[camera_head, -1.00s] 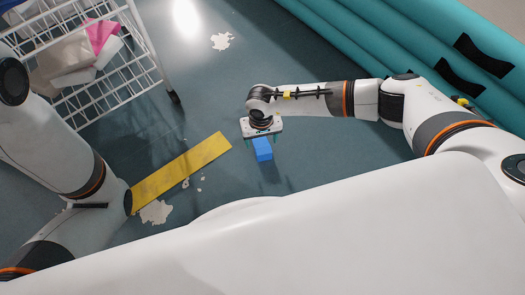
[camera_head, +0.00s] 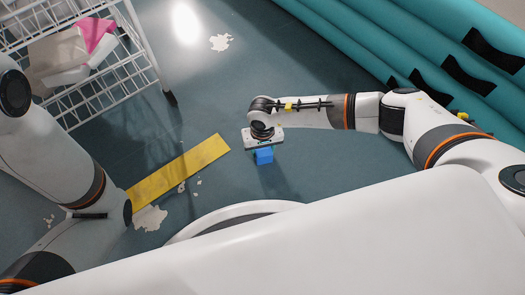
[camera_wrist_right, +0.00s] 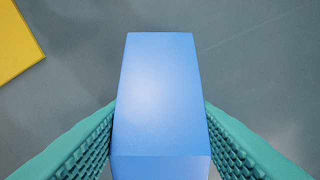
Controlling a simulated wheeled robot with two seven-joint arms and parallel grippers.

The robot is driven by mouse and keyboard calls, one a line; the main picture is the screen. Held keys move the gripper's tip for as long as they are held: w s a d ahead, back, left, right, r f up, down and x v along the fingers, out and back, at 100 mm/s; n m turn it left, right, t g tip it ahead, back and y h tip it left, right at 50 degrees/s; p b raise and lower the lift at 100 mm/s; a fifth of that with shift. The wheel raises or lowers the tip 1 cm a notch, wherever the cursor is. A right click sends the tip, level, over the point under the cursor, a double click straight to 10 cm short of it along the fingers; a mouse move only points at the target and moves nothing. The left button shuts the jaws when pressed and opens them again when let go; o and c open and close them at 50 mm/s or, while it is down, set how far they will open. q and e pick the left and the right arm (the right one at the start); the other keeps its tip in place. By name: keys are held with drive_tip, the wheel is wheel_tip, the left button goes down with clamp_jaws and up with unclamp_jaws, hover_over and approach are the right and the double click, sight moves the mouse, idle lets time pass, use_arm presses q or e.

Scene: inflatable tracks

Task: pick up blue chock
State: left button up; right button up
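The blue chock (camera_head: 264,156) shows just below my right gripper (camera_head: 263,147), near the middle of the head view. In the right wrist view the chock (camera_wrist_right: 158,95) fills the middle, between the two teal ribbed fingers of my right gripper (camera_wrist_right: 160,125). The fingers press against both of its sides, so the gripper is shut on it. Whether the chock touches the floor or hangs just above it I cannot tell. My left arm comes in at the left of the head view, but its gripper is not in view.
A yellow strip (camera_head: 180,172) lies on the floor left of the chock and also shows in the wrist view (camera_wrist_right: 15,40). A white wire rack (camera_head: 120,82) holding items stands at upper left. Teal inflatable tubes (camera_head: 400,40) lie at upper right. White patches mark the floor.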

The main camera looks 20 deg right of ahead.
drive_tip(key=c, duration=0.3)
